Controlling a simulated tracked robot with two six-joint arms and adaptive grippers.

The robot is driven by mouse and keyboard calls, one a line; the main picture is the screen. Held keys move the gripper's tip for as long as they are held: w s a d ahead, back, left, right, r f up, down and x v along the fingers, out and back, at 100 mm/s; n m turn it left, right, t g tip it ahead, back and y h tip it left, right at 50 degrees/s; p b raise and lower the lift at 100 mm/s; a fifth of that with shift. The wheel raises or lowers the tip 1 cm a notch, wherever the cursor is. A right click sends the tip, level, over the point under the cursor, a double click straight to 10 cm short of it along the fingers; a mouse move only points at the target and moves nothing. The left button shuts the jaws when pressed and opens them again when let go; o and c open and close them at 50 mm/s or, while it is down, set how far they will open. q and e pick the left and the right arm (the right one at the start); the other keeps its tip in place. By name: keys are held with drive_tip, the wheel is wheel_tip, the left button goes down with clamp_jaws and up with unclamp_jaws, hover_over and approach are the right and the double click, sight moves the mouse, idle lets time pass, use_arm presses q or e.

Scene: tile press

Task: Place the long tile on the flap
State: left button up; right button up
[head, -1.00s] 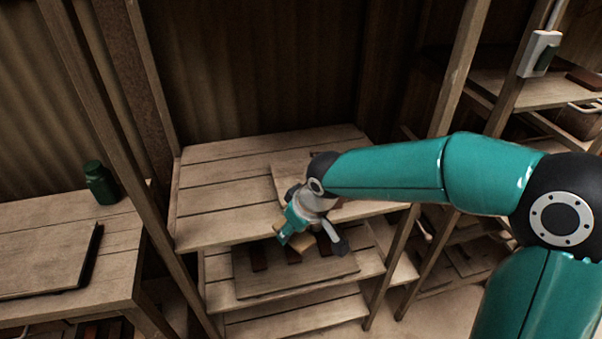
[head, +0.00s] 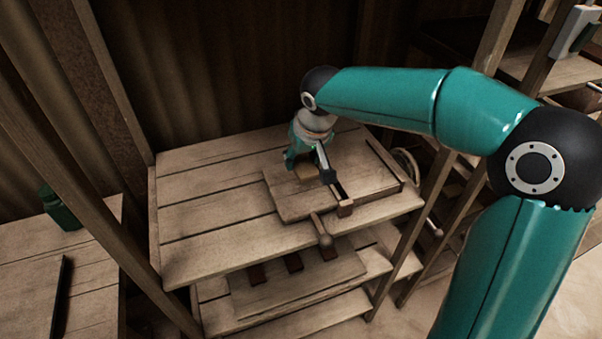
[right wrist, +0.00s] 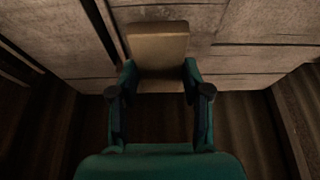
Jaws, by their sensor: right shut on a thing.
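My right gripper (head: 305,166) points down over the upper shelf, shut on a tan tile (head: 305,173). In the right wrist view the tile (right wrist: 158,44) is a plain, pale block held between the two fingers (right wrist: 159,72), jutting out beyond the tips. Whether the tile touches the panel is unclear. My left gripper is out of view.
The left part of the upper shelf (head: 205,215) is bare. A lower shelf holds a board (head: 300,285) with several dark red pieces. Upright posts (head: 415,230) frame the shelves. A green jar (head: 60,210) stands on the bench at left.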

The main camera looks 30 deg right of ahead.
sight(304, 173)
wheel_tip(304, 173, down, 5)
drive_tip(key=shift+s+d+r, duration=0.1)
idle(0.4)
drive_tip(key=o, duration=1.2)
drive_tip(key=v, duration=1.2)
drive_tip(key=shift+s, duration=0.1)
